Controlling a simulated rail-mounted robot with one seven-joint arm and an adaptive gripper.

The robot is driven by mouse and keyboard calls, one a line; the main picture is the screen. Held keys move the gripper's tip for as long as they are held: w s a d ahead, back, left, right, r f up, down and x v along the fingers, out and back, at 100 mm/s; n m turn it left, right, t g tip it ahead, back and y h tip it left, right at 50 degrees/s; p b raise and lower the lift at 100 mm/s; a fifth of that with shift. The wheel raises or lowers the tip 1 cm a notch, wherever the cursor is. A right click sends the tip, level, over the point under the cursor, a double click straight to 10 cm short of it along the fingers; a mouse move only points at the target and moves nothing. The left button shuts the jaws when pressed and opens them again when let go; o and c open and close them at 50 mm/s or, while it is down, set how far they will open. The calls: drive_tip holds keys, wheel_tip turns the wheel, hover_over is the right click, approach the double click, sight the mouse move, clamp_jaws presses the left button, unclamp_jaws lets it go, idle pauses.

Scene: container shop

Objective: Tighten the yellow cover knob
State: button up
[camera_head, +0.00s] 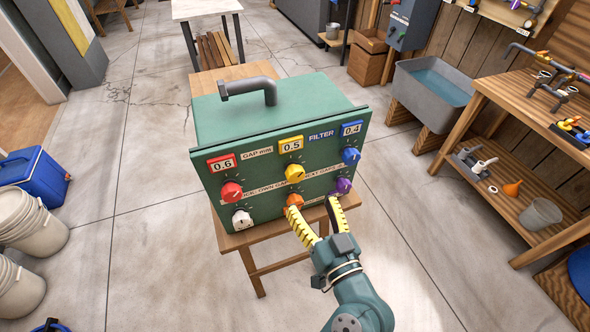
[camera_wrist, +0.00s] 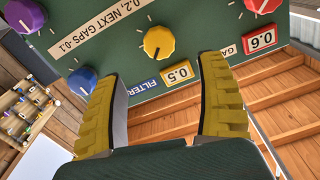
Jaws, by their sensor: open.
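The yellow knob (camera_head: 294,173) is in the upper middle of the green panel, below a yellow 0.5 label (camera_head: 291,144). In the wrist view the yellow knob lies beyond and between the fingertips (camera_wrist: 160,70), apart from both.
Red (camera_head: 231,191), blue (camera_head: 351,155), white (camera_head: 242,219) and purple (camera_head: 343,186) knobs surround it on the green box (camera_head: 255,118). The box stands on a wooden stand (camera_head: 262,243). A sink (camera_head: 434,90) and workbench (camera_head: 520,107) are at right. Floor in front is clear.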

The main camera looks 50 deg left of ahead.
sight(297, 177)
drive_tip(key=x, duration=1)
drive_tip(key=shift+a, duration=0.1)
drive_tip(key=c, duration=1.2)
